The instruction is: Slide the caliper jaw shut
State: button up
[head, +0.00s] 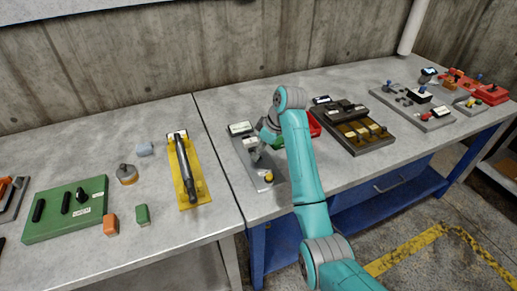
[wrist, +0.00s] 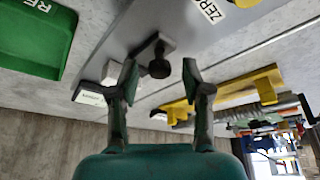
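The caliper is a grey plate (head: 262,178) on the bench, left of my arm in the head view; its plate (wrist: 190,28) also shows in the wrist view, with a ZERO label at the top. A dark round knob (wrist: 159,68) on a small grey block, apparently the sliding jaw, stands on the plate. My gripper (wrist: 160,75) is open, with one finger on each side of the knob and visible gaps to both. I cannot tell how deep the fingertips reach. In the head view my arm and gripper (head: 266,138) hide part of the caliper.
A green tray (wrist: 28,42) lies beside the plate in the wrist view. Bare bench lies in front of the yellow board.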

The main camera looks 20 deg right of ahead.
aim_at(252, 150)
grip_shut()
jog(key=shift+w+a+r, duration=0.1)
jog(key=shift+w+a, duration=0.05)
jog(key=shift+w, duration=1.4)
jog(key=shift+o, duration=0.7)
grip_release()
jog(key=shift+w, duration=0.1)
